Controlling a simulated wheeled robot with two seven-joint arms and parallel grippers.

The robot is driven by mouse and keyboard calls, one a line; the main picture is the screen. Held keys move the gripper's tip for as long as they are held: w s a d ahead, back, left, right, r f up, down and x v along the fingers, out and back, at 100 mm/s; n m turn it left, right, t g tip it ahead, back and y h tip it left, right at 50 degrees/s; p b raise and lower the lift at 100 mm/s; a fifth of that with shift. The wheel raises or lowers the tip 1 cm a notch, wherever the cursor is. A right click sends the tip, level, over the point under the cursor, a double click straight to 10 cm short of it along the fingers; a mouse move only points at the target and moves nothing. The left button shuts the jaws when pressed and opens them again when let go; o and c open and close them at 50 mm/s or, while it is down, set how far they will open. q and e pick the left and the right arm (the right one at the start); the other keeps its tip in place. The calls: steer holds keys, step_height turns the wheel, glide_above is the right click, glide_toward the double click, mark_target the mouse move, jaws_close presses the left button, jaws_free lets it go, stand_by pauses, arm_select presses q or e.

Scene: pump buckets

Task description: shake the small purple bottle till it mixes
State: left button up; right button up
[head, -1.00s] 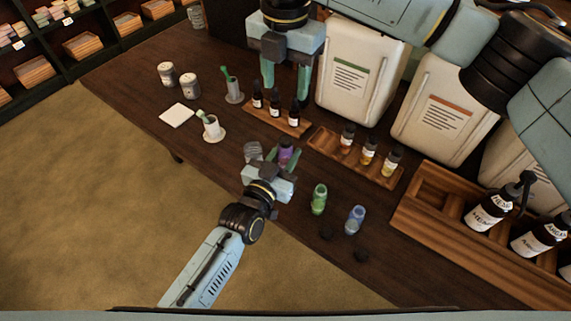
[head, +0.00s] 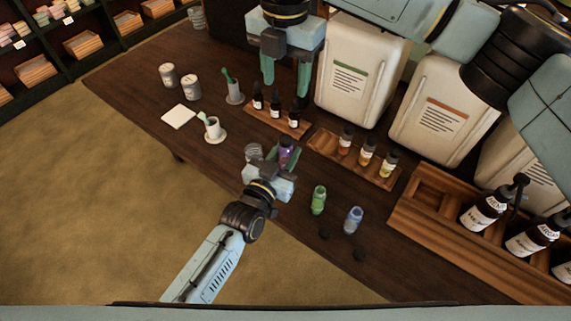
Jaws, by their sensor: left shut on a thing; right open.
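The small purple bottle (head: 286,146) is between the fingers of my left gripper (head: 284,157), which is shut on it. The gripper covers its lower part, and I cannot tell whether the bottle touches the table or hangs just above it. My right gripper (head: 286,82) is open and empty. It points down above the back of the table, in front of the dropper bottles in the view.
A wooden rack (head: 385,182) holds amber bottles. White canisters (head: 362,75) stand behind.

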mark_target(282, 167)
arm_select(q)
step_height(282, 167, down, 3)
steer(key=shift+f+b, duration=0.1)
steer(key=shift+b, duration=0.65)
step_height(282, 167, up, 7)
steer(key=p, duration=0.6)
steer(key=shift+f, duration=0.15)
step_height(282, 167, down, 6)
steer(key=b, duration=0.4)
steer(key=shift+f+b, duration=0.25)
steer(key=shift+b, duration=0.15)
step_height(282, 167, up, 6)
steer(key=p, duration=0.6)
steer(key=shift+r, duration=0.25)
step_height(282, 167, down, 6)
steer(key=b, duration=0.5)
steer(key=shift+f, duration=0.25)
step_height(282, 167, up, 7)
steer(key=p, duration=0.6)
steer(key=shift+f, duration=0.2)
arm_select(e)
step_height(282, 167, up, 6)
arm_select(q)
step_height(282, 167, down, 7)
steer(key=b, duration=0.5)
steer(key=shift+r, duration=0.35)
arm_select(e)
step_height(282, 167, down, 6)
steer(key=shift+r, duration=0.2)
